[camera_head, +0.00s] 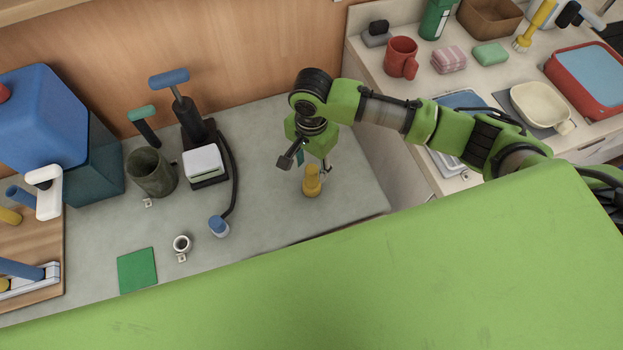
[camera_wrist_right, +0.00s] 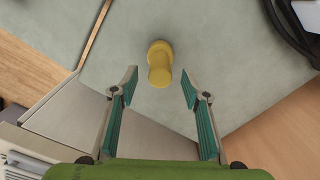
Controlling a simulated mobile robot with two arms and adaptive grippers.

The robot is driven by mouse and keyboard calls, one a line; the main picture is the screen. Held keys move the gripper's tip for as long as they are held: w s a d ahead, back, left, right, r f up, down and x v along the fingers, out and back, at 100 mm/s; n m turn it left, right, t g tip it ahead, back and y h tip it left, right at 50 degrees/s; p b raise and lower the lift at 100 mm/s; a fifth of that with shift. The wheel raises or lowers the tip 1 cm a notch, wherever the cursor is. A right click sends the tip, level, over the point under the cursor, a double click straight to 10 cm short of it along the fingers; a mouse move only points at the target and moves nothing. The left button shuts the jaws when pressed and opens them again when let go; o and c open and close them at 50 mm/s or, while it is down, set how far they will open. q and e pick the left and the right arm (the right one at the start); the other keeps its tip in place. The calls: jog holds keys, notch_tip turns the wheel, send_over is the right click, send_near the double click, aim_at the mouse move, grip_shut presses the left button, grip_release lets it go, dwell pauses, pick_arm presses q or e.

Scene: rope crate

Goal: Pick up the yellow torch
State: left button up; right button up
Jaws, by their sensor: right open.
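The yellow torch (camera_head: 312,182) stands upright on the grey worktop, near its right end, in the head view. In the right wrist view the torch (camera_wrist_right: 159,64) shows from above, between and just beyond the fingertips. My right gripper (camera_head: 306,166) is above the torch and points down. Its jaws (camera_wrist_right: 160,85) are open and empty, one on each side of the torch in the wrist picture, with no contact visible. The upper part of the torch is partly close behind a finger in the head view. My left gripper is not in view.
Left of the torch stand a black pump (camera_head: 193,125) with a hose and a blue-tipped end (camera_head: 218,227), a dark green cup (camera_head: 152,172) and a small metal ring (camera_head: 181,244). A green square (camera_head: 137,271) lies in front. The worktop around the torch is clear; its edge is close by.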

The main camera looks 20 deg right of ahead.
aim_at(312, 180)
jog(key=shift+w+f+p, duration=0.1)
jog(key=shift+f+p, duration=0.45)
jog(key=shift+f, duration=2.1)
jog(key=shift+d, duration=0.1)
grip_shut()
